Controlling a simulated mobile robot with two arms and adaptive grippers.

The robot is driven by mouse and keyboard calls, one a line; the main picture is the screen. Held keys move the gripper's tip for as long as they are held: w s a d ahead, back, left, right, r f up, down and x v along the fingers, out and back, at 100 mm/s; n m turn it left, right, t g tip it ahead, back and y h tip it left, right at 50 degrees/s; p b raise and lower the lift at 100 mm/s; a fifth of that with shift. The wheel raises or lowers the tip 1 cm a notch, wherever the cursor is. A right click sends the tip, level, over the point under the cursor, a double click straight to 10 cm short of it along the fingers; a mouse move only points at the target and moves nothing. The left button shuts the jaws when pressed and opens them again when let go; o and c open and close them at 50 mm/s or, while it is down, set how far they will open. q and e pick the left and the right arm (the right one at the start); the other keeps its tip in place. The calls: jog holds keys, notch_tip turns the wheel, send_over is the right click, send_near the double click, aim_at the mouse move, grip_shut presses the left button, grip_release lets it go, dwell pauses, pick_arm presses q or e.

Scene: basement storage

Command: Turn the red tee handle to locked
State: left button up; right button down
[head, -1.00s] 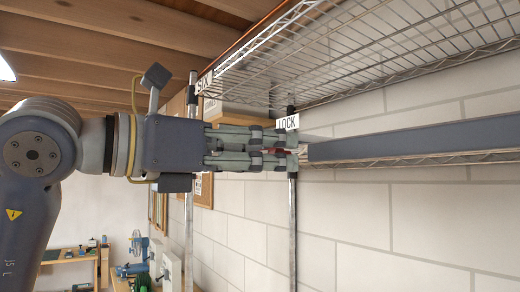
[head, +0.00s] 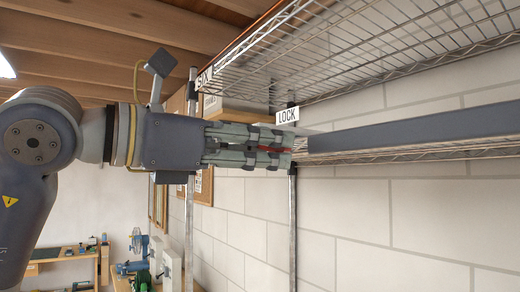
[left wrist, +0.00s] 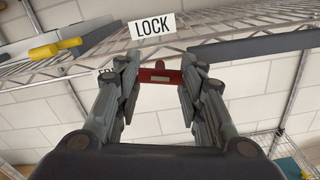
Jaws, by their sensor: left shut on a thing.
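The red tee handle (left wrist: 160,76) shows in the left wrist view as a red bar lying across the gap between my fingers, just below the white LOCK label (left wrist: 152,26). My left gripper (left wrist: 162,70) is shut on it, one finger at each end of the bar. In the head view my left gripper (head: 290,150) reaches in from the left, and a strip of the red handle shows between its fingers. The fingers cover most of the handle there, so its exact angle is hard to tell. The LOCK label (head: 287,115) sits just above the fingertips. My right gripper is not in view.
A wire shelf (head: 400,50) runs above the gripper, and a lower rack with a long grey bar (head: 420,131) lies to its right. A metal post (head: 292,215) stands below the fingertips. A yellow-handled tool (left wrist: 56,48) lies on the shelf.

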pick_arm(q)
jog(key=m, duration=0.3)
jog(key=shift+m+b, duration=0.3)
jog(key=shift+m, duration=5.7)
jog(key=o, duration=1.1)
jog(key=shift+s+a, duration=0.1)
jog(key=shift+a, duration=0.05)
